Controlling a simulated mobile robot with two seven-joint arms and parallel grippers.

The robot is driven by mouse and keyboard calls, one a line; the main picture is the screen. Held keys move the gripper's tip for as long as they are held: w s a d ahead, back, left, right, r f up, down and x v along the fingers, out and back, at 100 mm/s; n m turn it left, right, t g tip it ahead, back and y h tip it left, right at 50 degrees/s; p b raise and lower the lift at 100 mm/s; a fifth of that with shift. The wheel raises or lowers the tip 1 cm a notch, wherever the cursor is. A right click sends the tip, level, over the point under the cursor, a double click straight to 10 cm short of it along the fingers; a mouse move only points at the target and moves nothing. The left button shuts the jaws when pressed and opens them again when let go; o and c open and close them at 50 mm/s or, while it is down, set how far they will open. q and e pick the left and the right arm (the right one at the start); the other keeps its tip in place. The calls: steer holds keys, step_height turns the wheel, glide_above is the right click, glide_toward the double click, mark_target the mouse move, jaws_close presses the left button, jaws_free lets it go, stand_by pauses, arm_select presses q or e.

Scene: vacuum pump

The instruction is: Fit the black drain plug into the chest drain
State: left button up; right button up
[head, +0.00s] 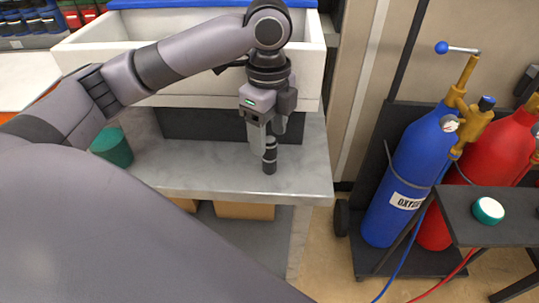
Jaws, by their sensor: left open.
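A small black cylinder with a lighter band, which looks like the drain plug (270,160), is upright at the grey worktop, below the white chest (190,93). My left gripper (263,148) points down right at it. Its jaws are open, with a pale finger at the plug's left side. I cannot tell whether the fingers touch the plug. The chest's drain cannot be made out; my left gripper and wrist cover part of the chest's front. My right gripper is out of view.
The grey worktop (225,178) has a green cylinder (113,147) at its left. A blue oxygen cylinder (405,175) and a red cylinder (500,150) stand on the right. A dark stand (470,230) bears a teal-and-white round item (488,210). The worktop's front right is clear.

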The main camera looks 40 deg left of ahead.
mark_target(268, 139)
arm_select(q)
steer(key=shift+f, duration=2)
jaws_close()
